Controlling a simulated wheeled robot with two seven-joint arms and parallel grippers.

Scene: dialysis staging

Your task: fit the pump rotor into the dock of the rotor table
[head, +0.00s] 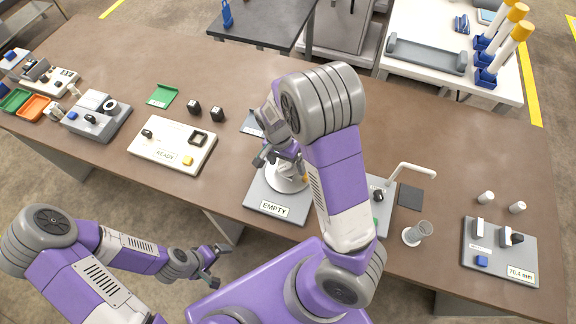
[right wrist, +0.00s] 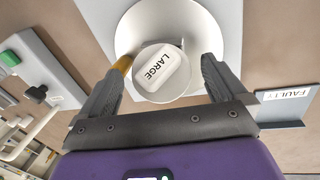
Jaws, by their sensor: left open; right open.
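A white round piece with a raised knob marked LARGE (right wrist: 162,70) sits on a broad white disc (right wrist: 142,18). In the head view the white round form (head: 287,182) stands on a grey plate (head: 254,196) with an EMPTY sign, partly hidden by my right arm. I cannot tell which part is the rotor and which is the dock. My right gripper (right wrist: 163,66) is open, with its fingers on either side of the LARGE knob; it also shows in the head view (head: 277,157). An orange-yellow part shows beside one finger. My left gripper (head: 212,262) is open and empty, in front of the table.
A READY panel (head: 150,146) and a grey device (head: 92,128) lie to the left. A FAULTY plate (right wrist: 278,116) is close to my right gripper.

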